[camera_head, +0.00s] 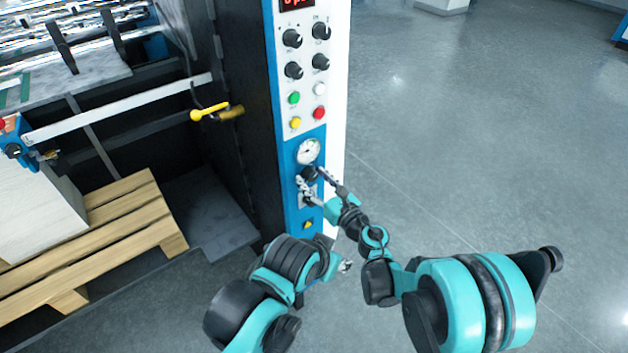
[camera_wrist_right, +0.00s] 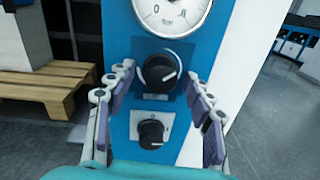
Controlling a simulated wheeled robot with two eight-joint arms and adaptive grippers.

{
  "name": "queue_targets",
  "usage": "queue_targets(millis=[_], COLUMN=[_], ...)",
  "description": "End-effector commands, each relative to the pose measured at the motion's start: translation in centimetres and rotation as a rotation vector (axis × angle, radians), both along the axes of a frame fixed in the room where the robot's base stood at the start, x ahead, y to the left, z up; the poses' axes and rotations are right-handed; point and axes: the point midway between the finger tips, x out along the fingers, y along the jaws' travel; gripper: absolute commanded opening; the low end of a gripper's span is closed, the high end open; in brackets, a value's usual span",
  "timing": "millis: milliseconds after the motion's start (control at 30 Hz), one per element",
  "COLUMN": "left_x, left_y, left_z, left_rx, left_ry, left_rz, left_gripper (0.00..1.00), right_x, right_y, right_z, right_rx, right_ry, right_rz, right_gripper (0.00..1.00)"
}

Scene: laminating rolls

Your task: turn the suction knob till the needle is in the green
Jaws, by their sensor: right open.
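The suction knob (camera_wrist_right: 160,70) is a round black knob with a white line that points to the upper right. It sits on the blue panel under the white dial gauge (camera_wrist_right: 172,12), whose top is cut off in the wrist view. In the head view the gauge (camera_head: 308,151) is small, and I cannot read its needle. My right gripper (camera_wrist_right: 160,74) is open, with one finger on each side of the knob; I cannot tell whether they touch it. In the head view the right gripper (camera_head: 313,180) is at the panel. My left gripper (camera_head: 345,266) is low, mostly hidden by its arm.
A second black knob (camera_wrist_right: 151,134) on a pale plate sits below. Higher on the panel are several black knobs and coloured buttons, including a red button (camera_head: 319,113). A yellow-handled lever (camera_head: 210,113) juts out left of the panel. A wooden pallet (camera_head: 130,200) lies left; open floor lies right.

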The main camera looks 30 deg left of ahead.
Motion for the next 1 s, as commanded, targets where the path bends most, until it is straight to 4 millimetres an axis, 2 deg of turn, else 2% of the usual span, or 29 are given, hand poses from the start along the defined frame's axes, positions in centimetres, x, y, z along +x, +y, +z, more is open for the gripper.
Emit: queue_targets(millis=[100,133,300,667,1000], left_x=[0.0,0.0,0.0,0.0,0.0], left_y=[0.0,0.0,0.0,0.0,0.0], left_z=[0.03,0.03,0.02,-0.09,-0.62], left_rx=[0.0,0.0,0.0,0.0,0.0], left_ry=[0.0,0.0,0.0,0.0,0.0], left_rz=[0.0,0.0,0.0,0.0,0.0], left_gripper=[0.46,0.46,0.46,0.46,0.46], right_x=[0.0,-0.01,-0.01,0.0,0.01], right_y=[-0.01,-0.02,-0.02,-0.01,0.0], right_z=[0.02,0.02,0.02,0.01,0.02], right_rx=[0.0,0.0,0.0,0.013,0.094], right_ry=[0.0,0.0,0.001,0.031,0.225], right_rz=[0.0,0.0,0.0,0.0,0.0], right_gripper=[0.53,0.47,0.03,0.03,0.03])
